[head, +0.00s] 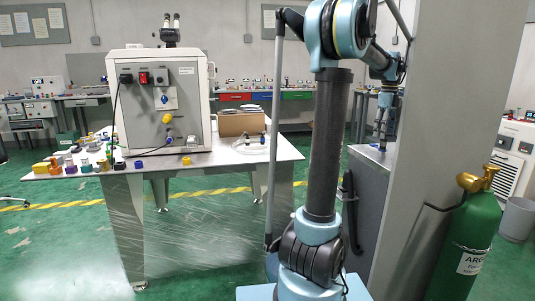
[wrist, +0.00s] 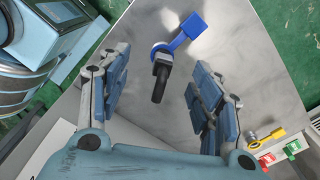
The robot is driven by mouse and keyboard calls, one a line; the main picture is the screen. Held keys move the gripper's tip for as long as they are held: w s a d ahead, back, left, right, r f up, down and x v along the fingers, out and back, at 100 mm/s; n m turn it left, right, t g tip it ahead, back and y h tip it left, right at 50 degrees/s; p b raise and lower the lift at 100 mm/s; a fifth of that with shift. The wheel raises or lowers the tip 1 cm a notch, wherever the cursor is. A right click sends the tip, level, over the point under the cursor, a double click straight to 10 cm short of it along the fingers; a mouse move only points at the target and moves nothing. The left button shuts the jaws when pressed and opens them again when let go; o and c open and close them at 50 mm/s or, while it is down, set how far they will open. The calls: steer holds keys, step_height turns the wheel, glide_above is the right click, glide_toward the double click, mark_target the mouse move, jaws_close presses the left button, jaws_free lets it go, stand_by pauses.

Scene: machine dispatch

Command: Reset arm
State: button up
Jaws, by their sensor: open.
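My arm rises in the middle of the head view and bends over to the right. My gripper (head: 382,132) hangs pointing down just over the grey cabinet top (head: 368,153), beside the grey pillar. In the wrist view my gripper (wrist: 158,68) is open, with its two fingers well apart. A black cylindrical part with a blue tag (wrist: 187,33) shows between and beyond the fingers, on or over the grey surface (wrist: 235,60). Neither finger appears to touch it. The exact height gap cannot be told.
The grey pillar (head: 440,110) stands close to my arm's right side. A green gas cylinder (head: 468,235) is at the right. A table (head: 245,165) at left carries a white machine (head: 190,105) and several small coloured parts. In the wrist view, red and green pieces (wrist: 292,148) lie at lower right.

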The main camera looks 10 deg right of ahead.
steer(key=s+a+f+n, duration=0.25)
steer(key=a+n, duration=0.25)
steer(key=a, duration=0.4)
steer(key=s+a+f+n, duration=0.2)
steer(key=s+a+n, duration=0.15)
steer(key=a, duration=0.55)
steer(key=s+a+f+n, duration=0.2)
steer(key=a+n, duration=0.4)
steer(key=a, duration=0.3)
steer(key=s+a+f+n+t, duration=0.2)
steer(key=s+a+f+n, duration=1.2)
steer(key=f, duration=0.3)
steer(key=shift+s+a+f+n, duration=0.2)
steer(key=shift+s+f+n, duration=0.2)
steer(key=shift+s, duration=0.3)
steer(key=c, duration=0.6)
steer(key=shift+d, duration=0.15)
